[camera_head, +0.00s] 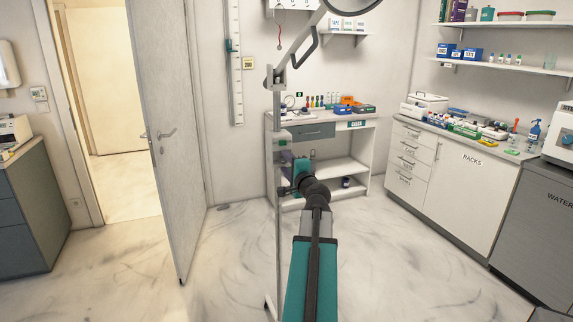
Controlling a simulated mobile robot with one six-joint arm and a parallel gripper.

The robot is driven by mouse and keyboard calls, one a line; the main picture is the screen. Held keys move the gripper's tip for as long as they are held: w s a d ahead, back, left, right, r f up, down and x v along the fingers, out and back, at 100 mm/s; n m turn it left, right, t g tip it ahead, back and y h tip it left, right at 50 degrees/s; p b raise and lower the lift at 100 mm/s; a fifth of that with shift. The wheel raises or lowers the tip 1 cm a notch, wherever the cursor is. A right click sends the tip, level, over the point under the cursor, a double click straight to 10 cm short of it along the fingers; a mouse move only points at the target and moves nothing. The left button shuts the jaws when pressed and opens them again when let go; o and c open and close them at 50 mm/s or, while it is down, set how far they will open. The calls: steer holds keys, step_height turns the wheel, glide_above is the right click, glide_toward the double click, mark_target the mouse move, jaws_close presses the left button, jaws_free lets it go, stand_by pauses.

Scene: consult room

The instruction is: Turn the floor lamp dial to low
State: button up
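The floor lamp (277,220) stands upright in the middle of the view. It has a thin grey pole, a jointed arm angling up to the right, and a lamp head (348,5) cut off by the top edge. My teal and black arm reaches forward from the bottom of the view. My gripper (287,180) is at the pole, about halfway up it. A small purplish and grey part shows at the pole beside my gripper. I cannot make out the dial or its setting. The fingers are small and partly hidden by my wrist, so their opening is unclear.
A white desk (357,155) with a shelf and small bottles stands behind the lamp. A cabinet run (455,180) lines the right side. An open grey door (165,130) stands at the left, near a dark cabinet (22,215). The marble floor (150,275) is clear on both sides.

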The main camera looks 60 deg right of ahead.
jaws_close()
steer(key=shift+n+b, duration=0.3)
steer(key=shift+b, duration=0.65)
jaws_free()
steer(key=shift+s+a, duration=0.1)
steer(key=b+v, duration=1.2)
steer(key=v, duration=0.1)
steer(key=shift+a, duration=0.2)
stand_by(0.8)
